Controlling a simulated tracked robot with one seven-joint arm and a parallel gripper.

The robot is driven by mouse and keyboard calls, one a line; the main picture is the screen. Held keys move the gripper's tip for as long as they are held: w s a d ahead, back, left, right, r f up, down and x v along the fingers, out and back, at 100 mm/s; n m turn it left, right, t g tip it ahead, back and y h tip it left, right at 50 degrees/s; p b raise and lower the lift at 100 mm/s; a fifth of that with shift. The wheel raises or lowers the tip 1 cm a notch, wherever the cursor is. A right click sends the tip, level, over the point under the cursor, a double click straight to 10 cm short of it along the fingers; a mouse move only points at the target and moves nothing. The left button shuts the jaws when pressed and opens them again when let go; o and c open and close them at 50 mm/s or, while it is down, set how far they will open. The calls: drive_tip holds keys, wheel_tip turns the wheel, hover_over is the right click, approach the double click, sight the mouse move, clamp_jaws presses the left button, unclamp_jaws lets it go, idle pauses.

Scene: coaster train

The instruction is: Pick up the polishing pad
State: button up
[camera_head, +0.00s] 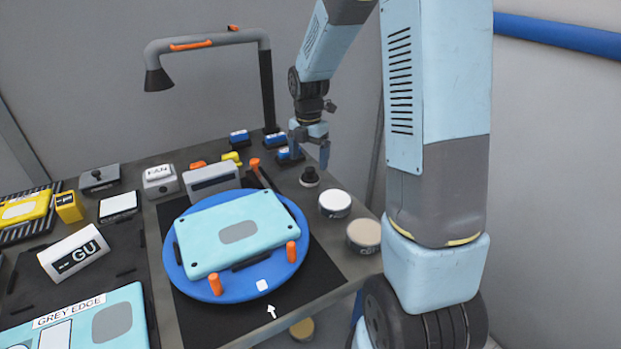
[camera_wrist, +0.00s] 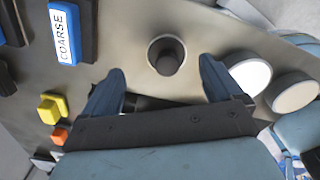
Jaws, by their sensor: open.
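A small round piece with a black knob and a paler base, which looks like the polishing pad (camera_head: 309,178), stands upright on the grey table near its right edge. It shows in the wrist view as a dark round knob (camera_wrist: 167,53) with a light ring around its base. My gripper (camera_head: 311,157) is open and empty, pointing down just above the knob. In the wrist view the two blue fingers of my gripper (camera_wrist: 162,66) are wide apart, with the knob between and slightly beyond their tips. No contact is visible.
A white-topped tin (camera_head: 335,201) and a tan-topped tin (camera_head: 364,232) stand close by. A block marked COARSE (camera_wrist: 66,32) and a yellow piece (camera_wrist: 52,108) lie left in the wrist view. A blue turntable (camera_head: 215,291) bears a pale-blue panel. A lamp (camera_head: 207,42) arches behind.

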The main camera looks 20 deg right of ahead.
sight(310, 169)
drive_tip(key=shift+s+f, duration=0.25)
drive_tip(key=shift+f, duration=1.1)
drive_tip(key=shift+s+f, duration=0.25)
drive_tip(key=shift+f, duration=1.05)
drive_tip(key=c, duration=1.2)
drive_tip(key=shift+c, duration=0.2)
drive_tip(key=shift+r, duration=0.45)
wheel_tip(310, 169, up, 3)
drive_tip(key=shift+a+f, duration=0.1)
drive_tip(key=shift+f, duration=0.05)
drive_tip(key=s+a+r, duration=0.7)
drive_tip(key=s+r, duration=0.2)
drive_tip(key=s, duration=0.3)
drive_tip(key=shift+r, duration=0.2)
